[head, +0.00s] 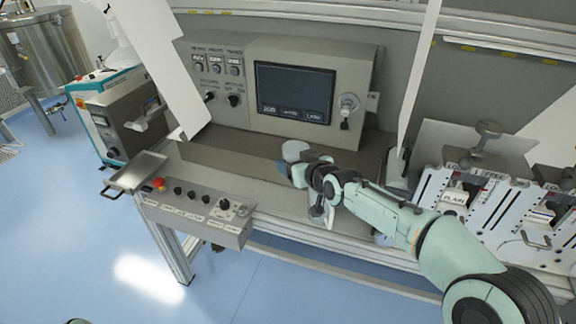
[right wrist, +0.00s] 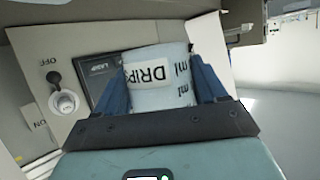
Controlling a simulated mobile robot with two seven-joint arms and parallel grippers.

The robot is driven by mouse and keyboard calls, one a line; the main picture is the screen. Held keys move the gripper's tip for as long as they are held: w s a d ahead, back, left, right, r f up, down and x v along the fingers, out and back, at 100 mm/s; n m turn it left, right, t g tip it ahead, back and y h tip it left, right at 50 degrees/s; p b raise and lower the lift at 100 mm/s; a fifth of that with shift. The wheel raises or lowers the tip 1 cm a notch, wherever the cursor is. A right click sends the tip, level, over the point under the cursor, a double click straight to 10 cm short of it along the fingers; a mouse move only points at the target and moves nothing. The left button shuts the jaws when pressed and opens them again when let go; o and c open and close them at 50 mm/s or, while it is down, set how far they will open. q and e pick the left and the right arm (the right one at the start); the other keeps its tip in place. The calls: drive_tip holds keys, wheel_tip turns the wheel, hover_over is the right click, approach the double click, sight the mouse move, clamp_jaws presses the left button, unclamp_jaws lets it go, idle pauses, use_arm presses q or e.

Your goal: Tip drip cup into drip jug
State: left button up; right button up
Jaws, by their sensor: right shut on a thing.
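My right gripper (head: 284,170) is over the grey bench ledge in front of the control console. In the right wrist view its two blue fingers (right wrist: 158,92) are shut on a whitish drip cup (right wrist: 158,98) with a label starting "DRIP" and "ml" marks. The pale round top of the cup (head: 295,150) shows by the fingers in the head view. What is inside the cup is hidden. I cannot make out a separate drip jug in either view. My left gripper is not in view.
The console screen (head: 294,92) and a white rotary knob (head: 348,104) stand behind the gripper. A button panel (head: 200,210) with a red stop is at the front left, beside a metal tray (head: 136,172). White clamp plates (head: 490,190) stand at the right. The ledge left of the gripper is clear.

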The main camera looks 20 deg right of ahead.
sight(291, 150)
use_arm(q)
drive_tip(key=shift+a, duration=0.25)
use_arm(e)
drive_tip(key=shift+r, duration=0.1)
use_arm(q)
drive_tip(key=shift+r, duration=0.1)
use_arm(e)
drive_tip(key=shift+d, duration=0.15)
